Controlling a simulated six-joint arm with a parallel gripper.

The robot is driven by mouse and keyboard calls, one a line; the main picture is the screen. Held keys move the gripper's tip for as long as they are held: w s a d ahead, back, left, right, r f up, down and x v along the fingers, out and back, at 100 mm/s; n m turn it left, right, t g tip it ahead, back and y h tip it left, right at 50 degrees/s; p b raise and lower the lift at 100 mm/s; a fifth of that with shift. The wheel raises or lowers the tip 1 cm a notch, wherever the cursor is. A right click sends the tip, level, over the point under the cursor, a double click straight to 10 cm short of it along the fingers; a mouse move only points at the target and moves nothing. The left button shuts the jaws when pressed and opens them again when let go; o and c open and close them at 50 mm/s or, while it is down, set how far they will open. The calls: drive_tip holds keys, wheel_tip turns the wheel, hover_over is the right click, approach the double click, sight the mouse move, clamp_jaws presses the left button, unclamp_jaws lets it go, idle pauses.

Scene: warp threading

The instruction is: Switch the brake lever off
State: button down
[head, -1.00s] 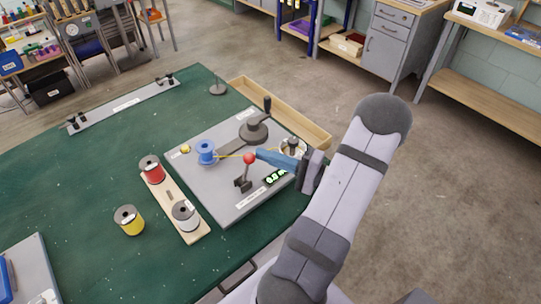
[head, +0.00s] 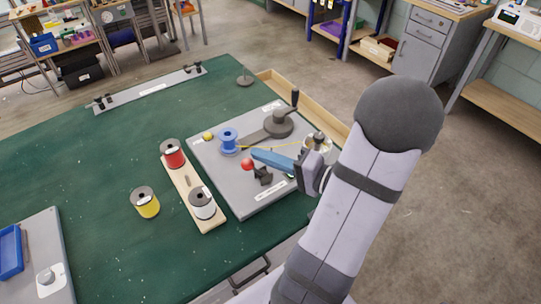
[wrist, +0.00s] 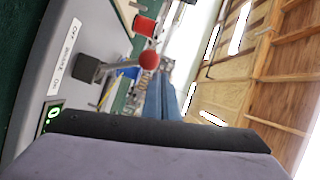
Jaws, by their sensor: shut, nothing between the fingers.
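The brake lever has a red ball knob (head: 247,164) on a thin stem above a dark base (head: 263,176), near the front of the grey board. It leans left in the head view. In the wrist view the red knob (wrist: 149,60) leans slightly toward the OFF end of the label (wrist: 65,52), away from ON. My gripper (head: 256,154) has its blue fingers shut and empty, with the tips just above and right of the knob. The fingers (wrist: 160,97) also show in the wrist view. I cannot tell whether they touch the knob.
On the board (head: 225,195) stand a blue spool (head: 229,140) with yellow thread and a dark crank (head: 278,124). A wooden rack (head: 184,200) holds red and white spools to the left. A yellow spool (head: 145,202) stands on the green table. A wooden tray (head: 275,92) lies behind.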

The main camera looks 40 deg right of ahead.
drive_tip(key=shift+a, duration=0.3)
drive_tip(key=shift+s+a+f, duration=0.1)
idle(0.3)
drive_tip(key=shift+s, duration=0.1)
drive_tip(key=r+p+v, duration=0.1)
drive_tip(key=r+v, duration=0.1)
drive_tip(key=v, duration=0.7)
drive_tip(key=shift+s, duration=0.3)
drive_tip(key=shift+r, duration=0.1)
